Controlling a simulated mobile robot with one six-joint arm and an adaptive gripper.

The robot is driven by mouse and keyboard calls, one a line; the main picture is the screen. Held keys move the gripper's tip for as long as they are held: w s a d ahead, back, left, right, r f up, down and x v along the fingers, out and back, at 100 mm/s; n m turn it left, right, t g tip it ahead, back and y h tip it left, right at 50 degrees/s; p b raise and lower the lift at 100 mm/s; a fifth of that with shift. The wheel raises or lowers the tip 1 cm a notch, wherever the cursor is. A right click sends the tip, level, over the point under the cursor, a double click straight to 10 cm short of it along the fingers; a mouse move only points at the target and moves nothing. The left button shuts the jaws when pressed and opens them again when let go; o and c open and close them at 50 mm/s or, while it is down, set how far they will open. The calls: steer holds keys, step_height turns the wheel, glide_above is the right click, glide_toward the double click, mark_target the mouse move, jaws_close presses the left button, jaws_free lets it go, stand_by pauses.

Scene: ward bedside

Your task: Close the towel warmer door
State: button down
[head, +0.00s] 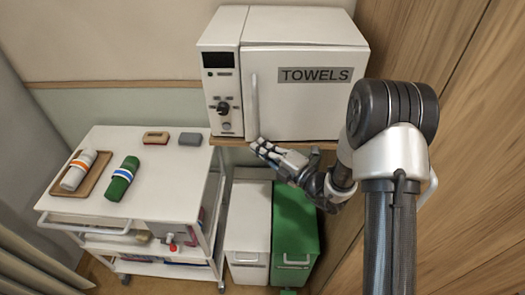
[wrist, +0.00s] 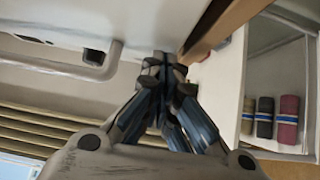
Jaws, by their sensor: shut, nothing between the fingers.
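The white towel warmer (head: 222,68) stands on a wooden shelf at the back. Its door (head: 310,105), labelled TOWELS, looks almost flush with the control panel side; I cannot tell if a narrow gap is left. The vertical door handle (head: 254,95) is on the door's left side. My gripper (head: 262,148) is shut and empty, just below the handle's lower end and close to the door's lower left corner. In the wrist view my gripper (wrist: 166,68) points at a white surface, with a pale curved handle (wrist: 90,68) left of it. Contact cannot be told.
A white cart (head: 145,188) on the left holds a tray with a white roll, a green roll and small boxes. White and green bins (head: 293,235) stand below the shelf. In the wrist view, several banded rolls (wrist: 264,118) sit in a white compartment at right.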

steer(key=shift+w+a, duration=0.2)
steer(key=shift+w, duration=1.2)
steer(key=shift+s, duration=0.1)
